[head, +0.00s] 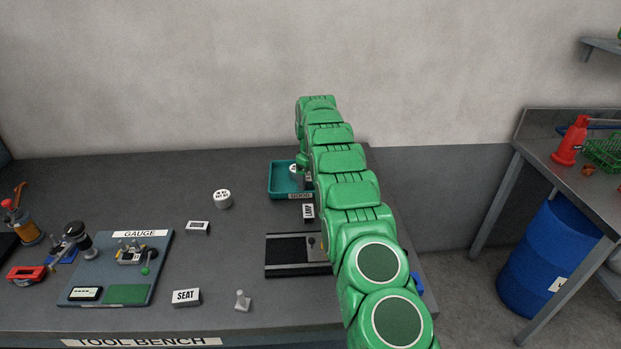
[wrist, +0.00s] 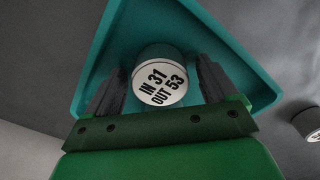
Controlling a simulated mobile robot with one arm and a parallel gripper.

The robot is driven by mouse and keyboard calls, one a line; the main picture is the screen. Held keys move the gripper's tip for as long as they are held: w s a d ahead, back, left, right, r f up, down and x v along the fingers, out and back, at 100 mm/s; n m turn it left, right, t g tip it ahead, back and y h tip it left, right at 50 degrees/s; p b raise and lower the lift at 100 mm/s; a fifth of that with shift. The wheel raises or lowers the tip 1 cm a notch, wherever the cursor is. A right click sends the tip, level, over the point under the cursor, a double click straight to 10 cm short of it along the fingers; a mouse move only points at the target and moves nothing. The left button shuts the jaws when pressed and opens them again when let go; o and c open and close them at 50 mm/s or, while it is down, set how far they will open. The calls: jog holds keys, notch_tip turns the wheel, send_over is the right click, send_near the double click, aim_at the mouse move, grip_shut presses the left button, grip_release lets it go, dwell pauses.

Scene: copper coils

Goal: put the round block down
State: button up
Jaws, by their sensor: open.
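The round block (wrist: 160,77) is a short pale cylinder with "IN 31 OUT 53" printed on its top. In the wrist view it sits inside the teal tray (wrist: 90,60). My gripper (wrist: 160,62) is open, with one dark finger on each side of the block. Gaps show between the fingers and the block. In the head view the block (head: 294,169) shows only partly in the teal tray (head: 274,192) at the back of the bench. My arm hides the tray's right part and most of the gripper there.
A second round block (head: 222,199) stands on the bench left of the tray. A dark slotted fixture (head: 285,256) lies in front of the tray, partly behind my arm. A gauge board (head: 80,285), a SEAT sign (head: 186,297) and a small grey piece (head: 242,301) are nearer the front.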

aim_at(310, 176)
notch_tip(310, 176, up, 6)
jog(key=shift+r, duration=0.9)
jog(key=shift+s+r, duration=0.2)
jog(key=shift+r, duration=0.15)
jog(key=s+d+r+m, duration=0.2)
jog(key=s+r, duration=0.4)
jog(key=s, duration=0.3)
jog(key=s+d+r+m+g, duration=0.1)
jog(key=s+r, duration=0.5)
jog(key=s, duration=0.4)
jog(key=s+d+r+m, duration=0.2)
jog(key=s+r, duration=0.4)
jog(key=s, duration=0.3)
jog(key=s+d+f+m, duration=0.1)
jog(key=s+f+m, duration=0.1)
jog(key=s, duration=1.7)
jog(key=s+d+f+m, duration=0.2)
jog(key=s, duration=1.8)
jog(key=shift+f+g, duration=0.4)
